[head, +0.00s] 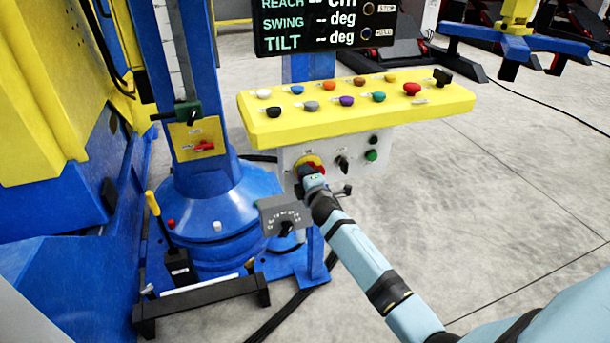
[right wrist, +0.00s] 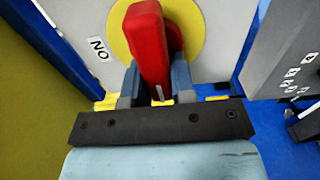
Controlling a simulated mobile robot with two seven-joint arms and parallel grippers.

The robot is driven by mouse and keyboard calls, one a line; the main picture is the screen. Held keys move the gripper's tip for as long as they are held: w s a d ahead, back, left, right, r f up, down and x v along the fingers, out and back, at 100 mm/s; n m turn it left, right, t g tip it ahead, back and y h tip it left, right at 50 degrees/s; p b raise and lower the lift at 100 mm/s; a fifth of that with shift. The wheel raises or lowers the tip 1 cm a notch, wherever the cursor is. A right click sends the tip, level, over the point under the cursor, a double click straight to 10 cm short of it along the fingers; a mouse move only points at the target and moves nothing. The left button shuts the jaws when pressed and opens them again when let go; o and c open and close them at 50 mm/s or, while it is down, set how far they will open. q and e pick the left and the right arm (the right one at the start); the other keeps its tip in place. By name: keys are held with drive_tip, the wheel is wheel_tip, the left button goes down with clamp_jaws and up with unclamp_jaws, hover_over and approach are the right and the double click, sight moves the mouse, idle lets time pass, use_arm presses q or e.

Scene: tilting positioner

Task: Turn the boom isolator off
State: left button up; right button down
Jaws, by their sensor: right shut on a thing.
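The rotary isolator is a red handle (right wrist: 148,45) on a yellow disc (right wrist: 192,22). In the head view its yellow disc (head: 313,160) shows on the grey panel below the yellow console, partly hidden by my gripper. My right gripper (head: 309,172) reaches it from below. In the right wrist view my right gripper (right wrist: 155,82) has one finger on each side of the red handle and is shut on it. The handle stands nearly upright in that view. A white ON label (right wrist: 97,47), seen upside down, is left of the disc. My left gripper is not in view.
The yellow console (head: 350,110) with several coloured knobs overhangs the panel. A grey dial box (head: 285,215) sits close below left of my gripper. A second red handle (head: 203,146) is on the blue column. A black selector (head: 342,163) and green button (head: 371,155) are to the right.

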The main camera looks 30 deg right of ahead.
drive_tip(key=c, duration=1)
unclamp_jaws()
drive_tip(key=shift+w, duration=0.1)
drive_tip(key=shift+o, duration=0.2)
use_arm(q)
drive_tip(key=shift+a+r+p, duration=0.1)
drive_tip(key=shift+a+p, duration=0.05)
drive_tip(key=shift+p, duration=0.6)
use_arm(e)
drive_tip(key=v, duration=1.4)
drive_tip(key=shift+w+r, duration=0.1)
